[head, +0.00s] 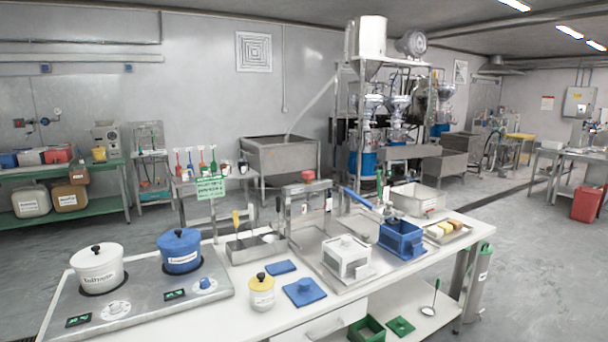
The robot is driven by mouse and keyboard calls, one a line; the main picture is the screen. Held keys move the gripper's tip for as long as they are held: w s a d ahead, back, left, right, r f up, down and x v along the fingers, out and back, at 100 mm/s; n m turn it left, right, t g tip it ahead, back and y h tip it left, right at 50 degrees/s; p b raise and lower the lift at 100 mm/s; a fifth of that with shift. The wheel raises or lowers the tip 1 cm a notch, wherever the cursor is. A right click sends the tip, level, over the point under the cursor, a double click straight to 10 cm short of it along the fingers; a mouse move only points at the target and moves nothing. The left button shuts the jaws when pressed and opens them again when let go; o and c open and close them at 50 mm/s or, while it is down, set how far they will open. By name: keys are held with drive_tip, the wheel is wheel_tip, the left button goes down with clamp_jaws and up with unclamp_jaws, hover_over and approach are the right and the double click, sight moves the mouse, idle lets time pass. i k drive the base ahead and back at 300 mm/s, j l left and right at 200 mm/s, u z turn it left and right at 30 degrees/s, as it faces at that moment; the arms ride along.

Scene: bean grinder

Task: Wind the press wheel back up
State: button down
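A metal press-like frame (289,212) stands on the white workbench (232,320), near its middle. A small red part (308,175) sits on top of the frame; it is too small to tell whether it is the press wheel or how far it is wound. A white box-shaped mould (346,257) stands in front of the frame on a metal tray. A blue box-shaped mould (401,239) stands to its right. A long blue lever (357,198) slants above and behind the white mould. My gripper is not in view.
A white pot (97,268) and a blue pot (180,252) stand on a hotplate at the left. A yellow-lidded jar (262,291), a blue lid (304,292) and a steel bin (256,247) crowd the middle. A tray of blocks (445,231) lies at the right.

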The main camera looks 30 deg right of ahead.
sight(308, 175)
drive_tip(key=i+l, duration=0.1)
drive_tip(key=i+l+z, duration=0.15)
drive_tip(key=i+z, duration=0.5)
drive_tip(key=i, duration=0.15)
drive_tip(key=z, duration=1.05)
